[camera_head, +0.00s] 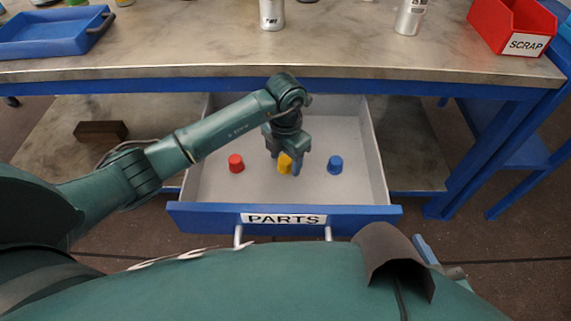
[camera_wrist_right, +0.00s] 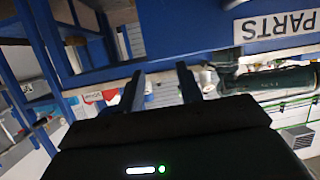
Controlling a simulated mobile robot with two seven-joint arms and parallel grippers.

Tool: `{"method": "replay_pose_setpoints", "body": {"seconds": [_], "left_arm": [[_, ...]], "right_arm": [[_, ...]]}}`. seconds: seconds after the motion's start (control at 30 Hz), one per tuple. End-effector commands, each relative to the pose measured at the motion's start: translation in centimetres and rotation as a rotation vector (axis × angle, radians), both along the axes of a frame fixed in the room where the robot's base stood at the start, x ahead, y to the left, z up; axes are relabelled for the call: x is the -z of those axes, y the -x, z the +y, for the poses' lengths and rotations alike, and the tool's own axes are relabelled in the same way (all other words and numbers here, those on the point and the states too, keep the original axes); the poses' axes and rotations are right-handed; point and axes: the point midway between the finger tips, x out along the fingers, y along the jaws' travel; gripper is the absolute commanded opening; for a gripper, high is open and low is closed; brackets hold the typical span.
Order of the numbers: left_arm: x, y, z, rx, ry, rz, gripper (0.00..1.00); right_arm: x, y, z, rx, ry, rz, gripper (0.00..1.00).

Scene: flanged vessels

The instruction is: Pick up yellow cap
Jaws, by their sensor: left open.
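The yellow cap (camera_head: 285,165) is in the open drawer (camera_head: 225,213), between a red cap (camera_head: 236,164) and a blue cap (camera_head: 335,165). My left gripper (camera_head: 286,167) points down into the drawer, open, right at the yellow cap. Its fingers partly hide the cap. I cannot tell whether they touch it. My right gripper (camera_wrist_right: 162,84) shows in the right wrist view, its two fingers apart with nothing between them. It is away from the caps.
The drawer is labelled PARTS and has grey side walls. The workbench top (camera_head: 330,55) overhangs its back. On the bench are a blue tray (camera_head: 45,35), a red SCRAP bin (camera_head: 505,25) and silver vessels (camera_head: 410,17). A brown block (camera_head: 101,130) lies on the lower shelf.

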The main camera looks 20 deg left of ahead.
Motion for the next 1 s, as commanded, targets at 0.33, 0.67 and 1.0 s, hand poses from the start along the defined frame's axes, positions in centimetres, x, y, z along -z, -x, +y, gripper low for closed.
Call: {"method": "replay_pose_setpoints", "body": {"seconds": [0.33,0.67,1.0], "left_arm": [[0.64,-0.02,-0.02,0.0,0.001,-0.002,0.51],[0.62,-0.02,-0.01,0.0,0.0,-0.001,0.24],[0.61,-0.02,0.0,0.0,0.0,-0.001,0.1]], "right_arm": [[-0.04,-0.21,0.41,-0.014,0.003,-0.007,0.36],[0.0,-0.15,0.32,-0.012,0.006,-0.006,0.36],[0.01,-0.18,0.14,-0.009,0.008,-0.007,0.36]]}}
